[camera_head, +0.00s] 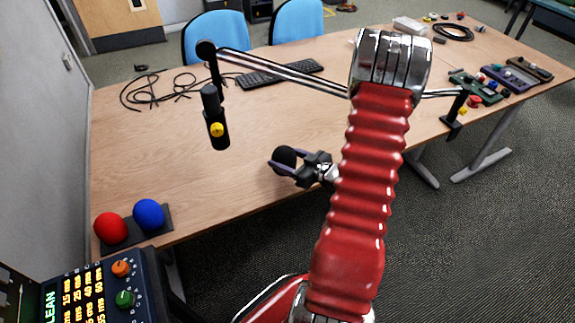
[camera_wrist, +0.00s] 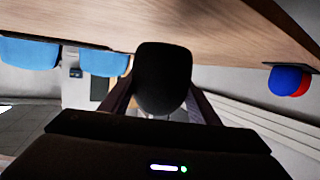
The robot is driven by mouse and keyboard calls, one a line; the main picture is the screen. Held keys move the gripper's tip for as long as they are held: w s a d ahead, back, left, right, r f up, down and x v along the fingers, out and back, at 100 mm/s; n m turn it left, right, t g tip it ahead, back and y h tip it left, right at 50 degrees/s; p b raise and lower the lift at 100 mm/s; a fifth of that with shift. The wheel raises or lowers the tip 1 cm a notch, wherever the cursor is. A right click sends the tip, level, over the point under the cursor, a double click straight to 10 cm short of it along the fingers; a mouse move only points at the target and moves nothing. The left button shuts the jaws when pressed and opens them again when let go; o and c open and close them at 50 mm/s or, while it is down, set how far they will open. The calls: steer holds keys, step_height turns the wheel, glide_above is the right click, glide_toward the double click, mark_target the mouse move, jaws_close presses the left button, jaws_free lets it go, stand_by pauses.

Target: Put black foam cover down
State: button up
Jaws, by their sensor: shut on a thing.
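My gripper (camera_head: 290,166) is shut on the black foam cover (camera_head: 285,158) and holds it over the front part of the wooden table (camera_head: 180,190). The cover is a rounded black piece. In the wrist view the cover (camera_wrist: 163,78) fills the middle, between the two fingers, with the table edge behind it. A black microphone (camera_head: 215,118) with a yellow dot hangs from a boom arm, to the left of my gripper. I cannot tell the exact height of the cover above the table.
Red and blue foam balls (camera_head: 148,214) sit on a dark base at the front left corner. A black cable (camera_head: 160,88) and a keyboard (camera_head: 280,74) lie at the back. Coloured devices (camera_head: 508,78) stand far right. The table's middle left is clear.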

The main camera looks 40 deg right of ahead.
steer(key=shift+f, duration=2.1)
steer(key=shift+f, duration=0.1)
steer(key=o, duration=1)
steer(key=v, duration=1.2)
steer(key=shift+w, duration=0.15)
